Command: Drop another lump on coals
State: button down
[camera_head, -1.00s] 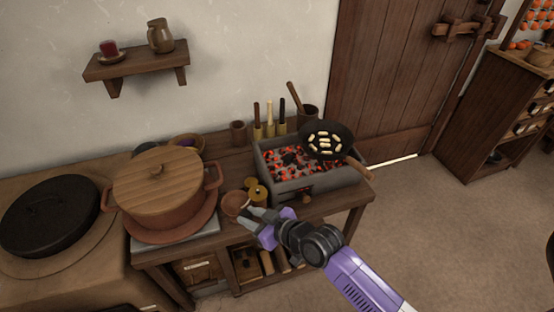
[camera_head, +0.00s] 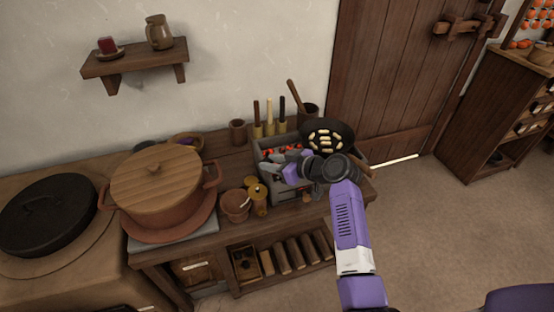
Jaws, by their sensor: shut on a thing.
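The grey brazier (camera_head: 262,192) stands on the wooden table and holds glowing orange coals (camera_head: 268,153). My gripper (camera_head: 272,168) is over the left part of the brazier, its fingers pointing left. It is shut on a lump, but the lump is too small and too covered by the fingers to make out. My gripper and wrist hide most of the coals. A small brown bowl (camera_head: 236,206) stands left of the brazier, with its inside hard to make out.
A black pan (camera_head: 345,133) with pale pieces sits at the brazier's right end, close to my wrist. A small yellowish pot (camera_head: 259,203) stands by the bowl. Upright wooden-handled tools (camera_head: 269,117) stand behind the brazier. A large lidded pot (camera_head: 157,212) is at left.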

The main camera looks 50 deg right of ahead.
jog(key=shift+w+d+f+b, duration=0.15)
jog(key=shift+w+d+b, duration=0.75)
jog(key=shift+d, duration=1.15)
jog(key=shift+w+d+f+b, duration=0.15)
jog(key=shift+w+d+b, duration=0.35)
jog(key=shift+d+b, duration=1.2)
jog(key=shift+w+d+f+b, duration=0.15)
jog(key=shift+w+d+b, duration=0.6)
jog(key=shift+d, duration=1.65)
jog(key=shift+w, duration=0.1)
jog(key=shift+w+b, duration=0.5)
jog(key=shift+w, duration=0.15)
jog(key=c, duration=1)
grip_release()
jog(key=shift+c, duration=0.2)
jog(key=shift+s, duration=0.1)
